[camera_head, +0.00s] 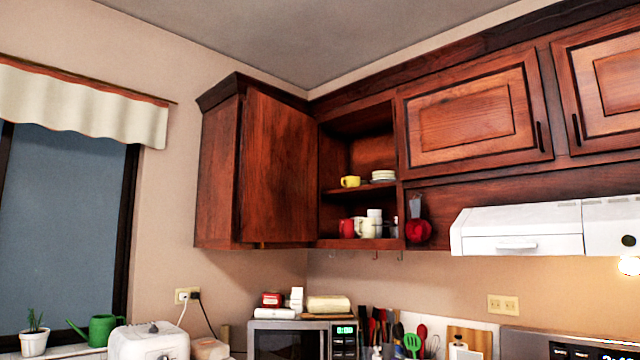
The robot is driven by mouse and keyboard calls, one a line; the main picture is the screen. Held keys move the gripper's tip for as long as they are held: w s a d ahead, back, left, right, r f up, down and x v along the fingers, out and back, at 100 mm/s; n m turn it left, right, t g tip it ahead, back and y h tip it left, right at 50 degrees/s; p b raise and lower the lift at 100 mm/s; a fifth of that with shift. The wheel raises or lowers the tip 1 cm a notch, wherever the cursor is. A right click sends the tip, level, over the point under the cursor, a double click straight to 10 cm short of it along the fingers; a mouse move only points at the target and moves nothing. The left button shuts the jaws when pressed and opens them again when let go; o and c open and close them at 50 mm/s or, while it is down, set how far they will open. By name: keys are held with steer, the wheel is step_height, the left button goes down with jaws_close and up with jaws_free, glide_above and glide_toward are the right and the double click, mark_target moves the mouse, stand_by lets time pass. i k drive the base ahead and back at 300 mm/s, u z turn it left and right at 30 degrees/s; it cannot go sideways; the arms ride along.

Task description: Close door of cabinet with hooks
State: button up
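The dark reddish wood upper cabinet with hooks (327,210) stands in the corner, in the middle of the head view. Its front is open and both inner shelves show. A yellow mug (350,181) and a stack of pale plates (383,175) sit on the upper shelf. Red and white mugs stand on the lower shelf. Small hooks (375,256) hang under the cabinet. A plain wood panel (281,170) borders the opening on the left; I cannot tell whether it is the open door or a neighbouring cabinet's face. No door handle shows on it. My gripper is not in view.
Shut cabinet doors (468,115) with dark handles are right of the opening. A white range hood (520,228) sits below them. A red utensil (418,230) hangs right of the shelves. A microwave (290,340), toaster (149,341) and several utensils stand below.

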mark_target(279, 181)
steer(key=u, duration=0.2)
steer(key=i, duration=1.55)
steer(key=z, duration=0.8)
steer(key=k, duration=0.45)
steer(key=u, duration=0.8)
steer(key=i, duration=0.3)
steer(key=u, duration=0.6)
